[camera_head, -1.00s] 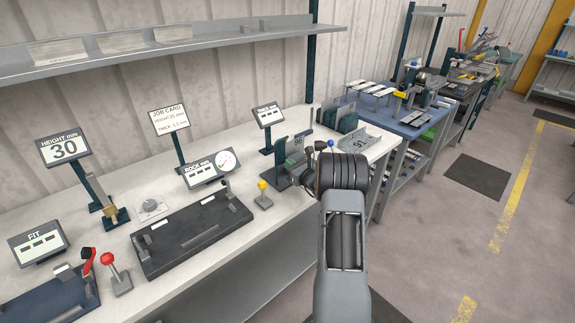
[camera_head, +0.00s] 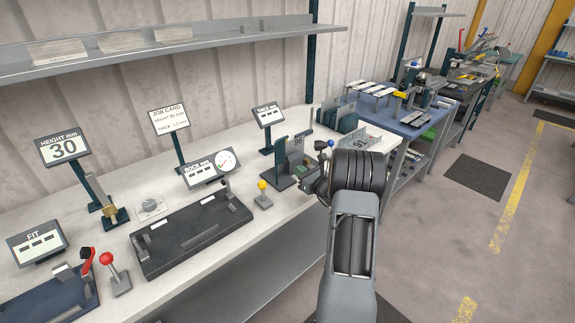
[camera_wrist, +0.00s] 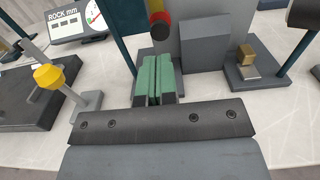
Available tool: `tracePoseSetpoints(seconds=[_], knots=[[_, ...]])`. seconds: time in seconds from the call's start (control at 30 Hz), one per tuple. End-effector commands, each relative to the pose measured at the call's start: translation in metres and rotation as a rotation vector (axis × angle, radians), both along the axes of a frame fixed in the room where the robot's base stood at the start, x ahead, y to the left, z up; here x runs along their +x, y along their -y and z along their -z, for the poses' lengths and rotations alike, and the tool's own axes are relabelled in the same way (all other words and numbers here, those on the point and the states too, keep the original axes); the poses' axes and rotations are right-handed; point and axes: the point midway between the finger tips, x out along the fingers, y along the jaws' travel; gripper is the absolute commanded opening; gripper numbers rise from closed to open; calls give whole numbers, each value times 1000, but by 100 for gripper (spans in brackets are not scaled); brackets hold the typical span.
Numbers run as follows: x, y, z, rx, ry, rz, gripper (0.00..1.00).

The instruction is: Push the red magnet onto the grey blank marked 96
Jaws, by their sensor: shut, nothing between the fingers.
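The grey blank marked 96 (camera_head: 298,141) stands upright at its station near the bench's right end. In the wrist view a plain grey upright surface (camera_wrist: 205,14) rises at the top, probably the same blank; no number shows there. The red magnet (camera_wrist: 159,18), a short cylinder with a dark end and a yellowish part above, appears at the top of the wrist view, just beyond my fingertips. I cannot tell whether it touches the blank or the fingers. My gripper (camera_wrist: 157,62) is shut and empty, its green fingers together. In the head view my wrist mostly hides the gripper.
A dark grey block (camera_wrist: 206,46) and a brass block (camera_wrist: 246,54) on a dark base stand right of the fingers. A yellow-knobbed post (camera_wrist: 49,77) is at left. A long black fixture (camera_head: 190,235) occupies the bench's middle.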

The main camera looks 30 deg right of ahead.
Motion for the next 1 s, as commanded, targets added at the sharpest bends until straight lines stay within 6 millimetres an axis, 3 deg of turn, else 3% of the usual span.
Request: tracePoseSetpoints(seconds=[0.7, 1.0], knots=[[-44, 8, 0, 0, 0, 1, 0], [-50, 9, 0, 0, 0, 0, 0]])
